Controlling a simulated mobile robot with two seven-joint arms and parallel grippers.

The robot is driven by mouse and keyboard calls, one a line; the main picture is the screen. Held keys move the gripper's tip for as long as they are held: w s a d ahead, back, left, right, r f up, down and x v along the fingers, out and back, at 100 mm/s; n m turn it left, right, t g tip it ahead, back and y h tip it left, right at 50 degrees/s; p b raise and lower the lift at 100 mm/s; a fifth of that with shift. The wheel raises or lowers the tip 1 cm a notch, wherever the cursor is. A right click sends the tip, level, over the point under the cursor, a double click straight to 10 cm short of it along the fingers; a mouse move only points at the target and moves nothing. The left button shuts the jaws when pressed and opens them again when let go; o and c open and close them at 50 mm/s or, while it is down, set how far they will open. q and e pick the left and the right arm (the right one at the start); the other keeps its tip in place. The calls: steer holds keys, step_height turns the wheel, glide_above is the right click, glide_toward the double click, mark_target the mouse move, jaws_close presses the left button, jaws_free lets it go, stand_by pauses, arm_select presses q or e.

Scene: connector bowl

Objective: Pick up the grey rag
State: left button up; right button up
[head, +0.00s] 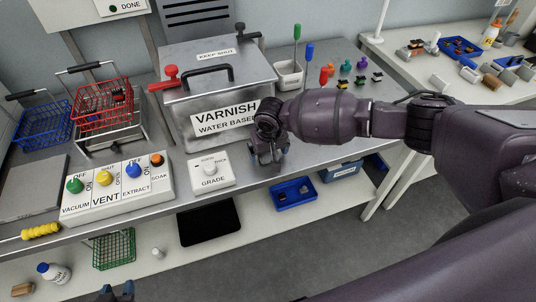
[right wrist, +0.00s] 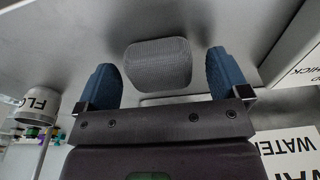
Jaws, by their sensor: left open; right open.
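The grey rag (right wrist: 158,64) shows in the right wrist view as a rounded, woven-looking grey pad. It lies between the two blue fingers of my right gripper (right wrist: 161,68), with a gap on each side. I cannot tell how far beyond the fingertips it is. In the head view my right gripper (head: 267,158) points down at the bench's front edge, in front of the varnish tank and right of the grade dial box. I cannot make out the rag there; the gripper seems to hide it. My left gripper (head: 116,292) shows only its blue fingertips at the bottom edge, open.
The varnish tank (head: 222,98) stands close behind my right gripper. The grade dial box (head: 211,171) is just left of it. A blue tray (head: 296,203) sits on the lower shelf. A dial panel (head: 118,190) and red basket (head: 88,103) are further left.

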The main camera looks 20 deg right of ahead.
steer(key=c, duration=1)
